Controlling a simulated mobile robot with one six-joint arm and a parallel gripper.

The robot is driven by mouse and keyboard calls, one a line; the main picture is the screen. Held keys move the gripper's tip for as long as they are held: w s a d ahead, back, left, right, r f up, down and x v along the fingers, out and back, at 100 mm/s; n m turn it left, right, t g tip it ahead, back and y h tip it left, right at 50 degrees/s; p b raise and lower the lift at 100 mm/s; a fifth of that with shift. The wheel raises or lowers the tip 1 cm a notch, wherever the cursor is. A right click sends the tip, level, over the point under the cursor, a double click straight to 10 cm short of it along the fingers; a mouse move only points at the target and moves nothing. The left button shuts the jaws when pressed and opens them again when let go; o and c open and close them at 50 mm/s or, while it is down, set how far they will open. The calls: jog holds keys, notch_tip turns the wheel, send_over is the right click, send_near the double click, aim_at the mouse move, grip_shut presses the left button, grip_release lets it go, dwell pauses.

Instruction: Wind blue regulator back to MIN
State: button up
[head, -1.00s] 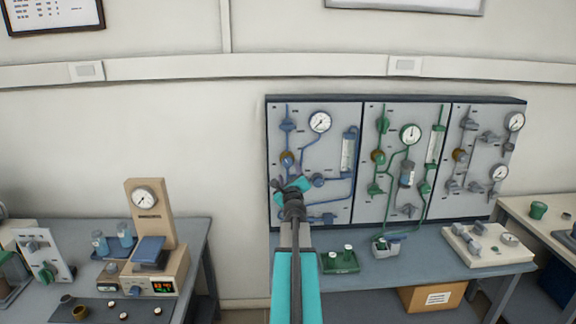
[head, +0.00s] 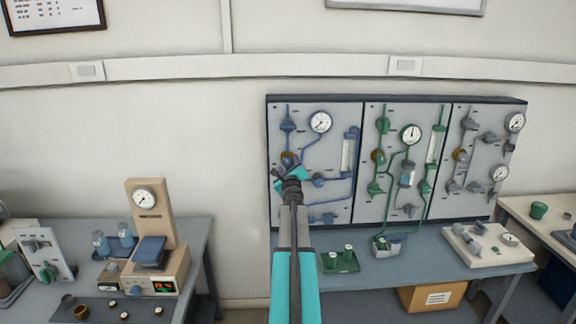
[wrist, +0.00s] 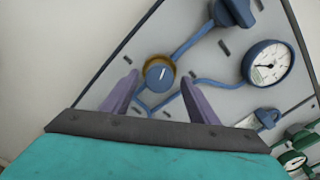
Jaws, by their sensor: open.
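The blue regulator (wrist: 160,73) is a round blue knob with a white pointer line and a brown-gold collar, on the left grey panel. In the wrist view it sits between and just beyond the fingertips of my gripper (wrist: 159,82). The two purple fingers are apart and empty, and no contact with the knob shows. The picture is tilted, and I cannot read any MIN mark. In the head view my gripper (head: 287,166) is at the left panel, just below the blue regulator (head: 288,158), and partly hides it.
A white gauge (wrist: 267,63) and a blue valve (wrist: 234,11) are to the right of the knob, joined by blue pipes. Green (head: 383,125) and grey fittings fill the neighbouring panels. A bench (head: 420,264) with small trays stands below. Bare wall lies left of the panel.

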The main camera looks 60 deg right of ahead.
jog(key=shift+x, duration=0.95)
jog(key=c, duration=1)
jog(key=shift+a, duration=0.2)
jog(key=shift+c, duration=0.2)
jog(key=shift+d+r, duration=0.1)
jog(key=shift+d, duration=0.05)
